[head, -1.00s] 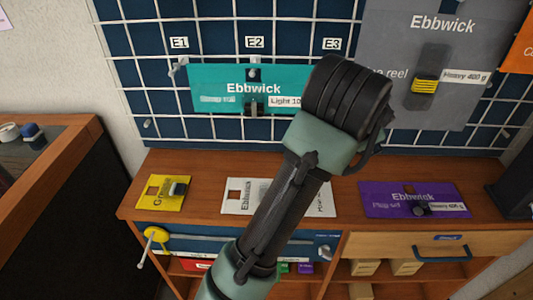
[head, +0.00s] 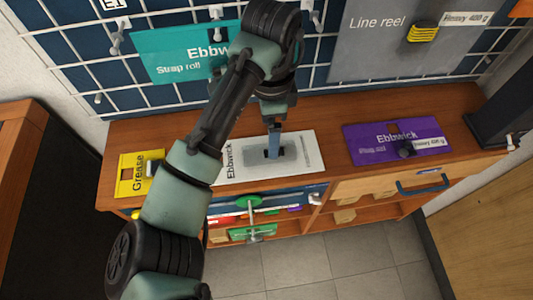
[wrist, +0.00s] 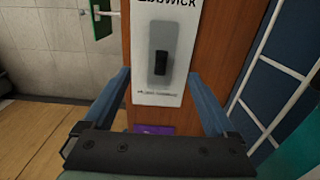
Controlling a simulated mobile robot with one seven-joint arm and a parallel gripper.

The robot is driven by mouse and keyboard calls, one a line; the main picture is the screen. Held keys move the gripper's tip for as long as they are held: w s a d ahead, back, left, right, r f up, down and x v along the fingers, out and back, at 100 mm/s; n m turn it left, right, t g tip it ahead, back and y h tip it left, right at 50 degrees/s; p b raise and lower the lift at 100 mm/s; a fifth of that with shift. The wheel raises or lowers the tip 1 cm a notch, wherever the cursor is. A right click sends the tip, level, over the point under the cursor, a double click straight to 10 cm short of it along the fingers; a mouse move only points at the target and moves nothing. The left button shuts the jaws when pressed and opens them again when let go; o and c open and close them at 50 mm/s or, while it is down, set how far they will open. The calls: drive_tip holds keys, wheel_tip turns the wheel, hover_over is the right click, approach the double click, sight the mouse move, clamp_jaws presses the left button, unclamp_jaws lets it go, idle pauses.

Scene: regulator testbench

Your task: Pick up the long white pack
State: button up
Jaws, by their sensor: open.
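The long white pack (head: 310,152) lies flat on the wooden counter, with "Ebbwick" printed at one end, a grey panel and a black raised piece in its middle. My gripper (head: 274,152) points down over its middle in the head view, and a blue finger hides part of the panel. In the wrist view the white pack (wrist: 160,35) runs away from me between the two blue fingers of my gripper (wrist: 160,74). The fingers are apart and hold nothing. Whether they touch the pack's sides cannot be told.
A yellow "Grease" pack (head: 130,174) lies to the left and a purple Ebbwick pack (head: 372,148) to the right on the counter (head: 333,118). A teal pack (head: 170,50) and a grey one (head: 385,60) hang on the wall grid behind. A dark object (head: 500,110) stands far right.

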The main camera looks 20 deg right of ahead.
sight(267, 151)
drive_tip(key=f, duration=0.4)
drive_tip(key=f+b, duration=0.1)
drive_tip(key=f, duration=0.1)
drive_tip(key=shift+w+a+f, duration=0.15)
drive_tip(key=shift+a+f, duration=0.1)
drive_tip(key=shift+f, duration=0.15)
drive_tip(key=shift+r, duration=0.1)
clamp_jaws()
